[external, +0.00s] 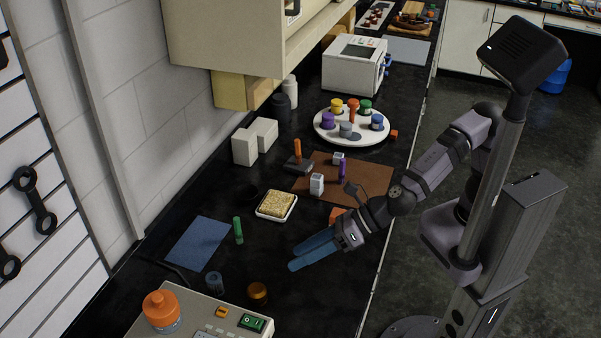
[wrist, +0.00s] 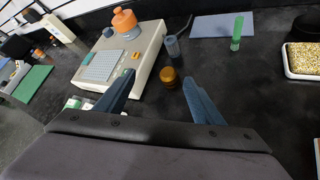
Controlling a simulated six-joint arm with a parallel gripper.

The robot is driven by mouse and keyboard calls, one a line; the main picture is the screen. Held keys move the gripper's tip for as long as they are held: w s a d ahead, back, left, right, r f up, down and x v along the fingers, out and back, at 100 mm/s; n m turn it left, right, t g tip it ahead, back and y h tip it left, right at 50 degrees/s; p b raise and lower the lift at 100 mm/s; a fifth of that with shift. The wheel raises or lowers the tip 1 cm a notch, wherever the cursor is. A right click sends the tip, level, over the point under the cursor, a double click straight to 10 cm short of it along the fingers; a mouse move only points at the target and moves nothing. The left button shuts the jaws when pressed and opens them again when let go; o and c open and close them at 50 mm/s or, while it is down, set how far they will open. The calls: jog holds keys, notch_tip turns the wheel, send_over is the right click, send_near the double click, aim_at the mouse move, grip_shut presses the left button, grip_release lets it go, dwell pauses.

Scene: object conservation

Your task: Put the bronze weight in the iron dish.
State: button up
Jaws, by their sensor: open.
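The bronze weight (external: 257,293) is a small brown-gold cylinder standing upright on the black counter, near the beige device; it also shows in the wrist view (wrist: 168,77). My gripper (external: 293,256) has blue fingers, spread apart and empty, above the counter to the upper right of the weight in the external view. In the wrist view the weight appears between and beyond the fingertips (wrist: 158,80), untouched. A dark round shape (external: 247,193) left of the grain-filled tray seems to be the iron dish; it barely stands out from the counter. It shows partly in the wrist view (wrist: 303,28).
A grey-blue cup (external: 215,283) stands close to the weight. A green cylinder (external: 238,230) stands by a blue mat (external: 184,257). A white tray (external: 263,214) holds a grainy block. The beige device (external: 190,329) carries an orange bottle (external: 161,311). Counter between weight and tray is mostly clear.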

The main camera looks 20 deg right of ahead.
jog(key=w+a+r+m+g+y+p, duration=0.1)
jog(key=w+r+m, duration=0.1)
jog(key=m, duration=1.2)
jog(key=w+a+r+m+g+y+p, duration=0.1)
jog(key=w+a+m+g+p, duration=0.1)
jog(key=m, duration=1.1)
send_near(263, 289)
jog(key=f, duration=0.1)
jog(key=a+f, duration=0.1)
jog(key=w+f, duration=0.1)
jog(key=shift+a+f, duration=0.2)
jog(key=shift+a, duration=0.2)
jog(key=shift+r+p+x, duration=0.15)
jog(key=shift+p+x, duration=0.4)
jog(key=shift+x, duration=1.3)
jog(key=shift+r+p+x, duration=0.15)
jog(key=shift+p+x, duration=0.4)
jog(key=shift+x, duration=1.25)
jog(key=shift+a, duration=0.15)
jog(key=c, duration=1.4)
jog(key=shift+a+r, duration=0.1)
jog(key=shift+r, duration=0.05)
grip_shut()
